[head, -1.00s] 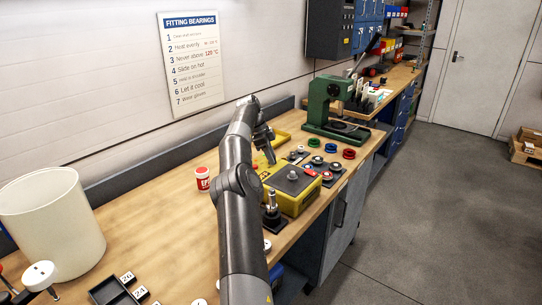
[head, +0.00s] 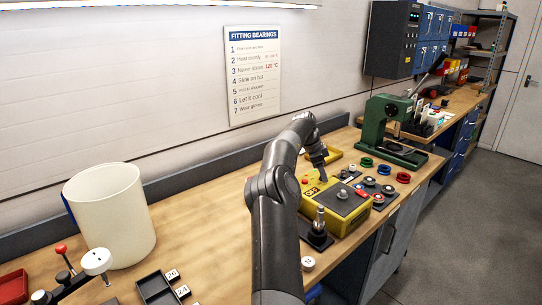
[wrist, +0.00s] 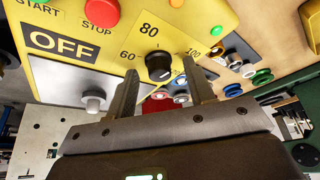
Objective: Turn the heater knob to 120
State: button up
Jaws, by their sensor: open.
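The yellow heater (head: 352,214) stands on the bench in the head view. In the wrist view its yellow panel (wrist: 205,22) fills the top, with a black heater knob (wrist: 158,65). The numbers 60, 80 and 100 show around the knob; 120 is not visible. The knob has a pale mark, but its exact setting is hard to read. My gripper (wrist: 162,78) is open, one finger on each side of the knob in the picture. I cannot tell whether they touch it. In the head view my gripper (head: 321,174) is over the heater's panel end.
The panel has an OFF display (wrist: 62,45), a green START button and a red STOP button (wrist: 101,12). A metal post (head: 319,222) stands at the heater's front. Coloured rings and a green press (head: 383,135) are behind it. A white bin (head: 112,215) stands left.

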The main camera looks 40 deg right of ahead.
jog(key=n+t, duration=0.1)
jog(key=n, duration=0.3)
jog(key=shift+s+a+h, duration=0.1)
jog(key=shift+h, duration=0.3)
jog(key=n+t, duration=0.1)
jog(key=n, duration=0.2)
jog(key=n+t, duration=0.1)
jog(key=n, duration=0.2)
jog(key=shift+s+t, duration=0.2)
jog(key=shift+t, duration=0.1)
jog(key=n+t, duration=0.1)
jog(key=n, duration=0.4)
jog(key=shift+s+t, duration=0.15)
jog(key=shift+t, duration=0.25)
jog(key=n, duration=0.1)
jog(key=n+t+y, duration=0.1)
jog(key=n, duration=0.1)
jog(key=n+y, duration=0.1)
jog(key=n, duration=0.1)
jog(key=shift+d, duration=0.25)
jog(key=v, duration=1.1)
jog(key=w+a+r, duration=0.1)
jog(key=a+r, duration=0.2)
jog(key=a, duration=1)
jog(key=w+a+r+n+t+y, duration=0.1)
jog(key=a+r, duration=0.3)
jog(key=a, duration=0.9)
jog(key=shift+a+y, duration=0.25)
jog(key=shift+y, duration=0.05)
